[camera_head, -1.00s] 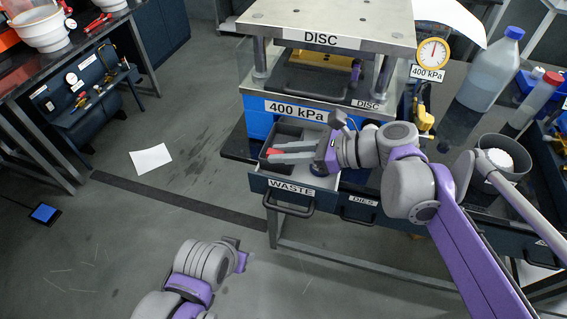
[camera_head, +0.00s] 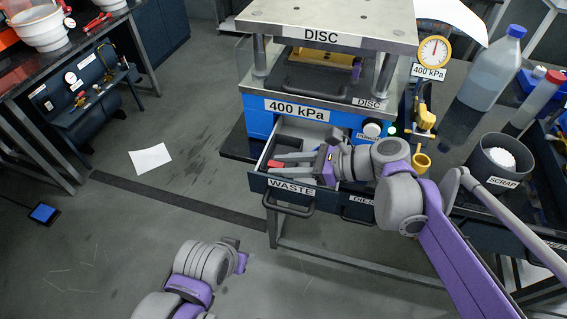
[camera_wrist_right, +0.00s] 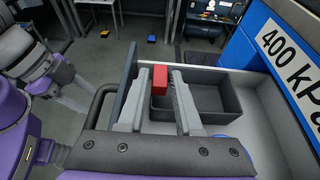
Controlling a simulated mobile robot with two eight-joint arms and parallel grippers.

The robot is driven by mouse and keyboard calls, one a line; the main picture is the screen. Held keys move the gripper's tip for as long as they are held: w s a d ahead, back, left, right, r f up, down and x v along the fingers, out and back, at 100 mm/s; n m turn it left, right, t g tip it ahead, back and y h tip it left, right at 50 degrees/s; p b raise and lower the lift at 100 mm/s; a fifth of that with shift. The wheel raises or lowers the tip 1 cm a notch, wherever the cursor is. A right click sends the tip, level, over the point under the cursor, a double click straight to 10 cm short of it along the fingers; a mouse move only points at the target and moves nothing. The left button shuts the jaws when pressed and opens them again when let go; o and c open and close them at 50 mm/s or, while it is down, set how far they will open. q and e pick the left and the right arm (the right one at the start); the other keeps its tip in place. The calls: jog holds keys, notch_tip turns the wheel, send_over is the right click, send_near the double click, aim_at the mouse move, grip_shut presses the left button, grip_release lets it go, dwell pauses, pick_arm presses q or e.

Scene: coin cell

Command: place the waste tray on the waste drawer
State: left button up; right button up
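The waste tray, a dark grey open box, sits low inside the pulled-out waste drawer; it shows in the right wrist view (camera_wrist_right: 220,97). The drawer (camera_head: 291,187), labelled WASTE, has a dark front with a bar handle and a pale floor (camera_wrist_right: 262,125). My right gripper (camera_head: 274,165) reaches into the drawer from the right. Its fingers (camera_wrist_right: 160,80) are on both sides of the tray's red grip block (camera_wrist_right: 160,77) and look closed on it. Whether the tray's underside touches the drawer floor is hidden. My left gripper (camera_head: 240,258) is low in the head view, away from the bench, its fingers unclear.
The press with the 400 kPa label (camera_head: 297,110) stands just behind the drawer. The DIES drawer (camera_head: 362,205) is to the right. Floor space lies open to the left.

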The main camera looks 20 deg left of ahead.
jog(key=shift+d+r, duration=0.1)
jog(key=shift+r, duration=0.05)
jog(key=v, duration=1.2)
jog(key=shift+p, duration=0.35)
dwell(0.5)
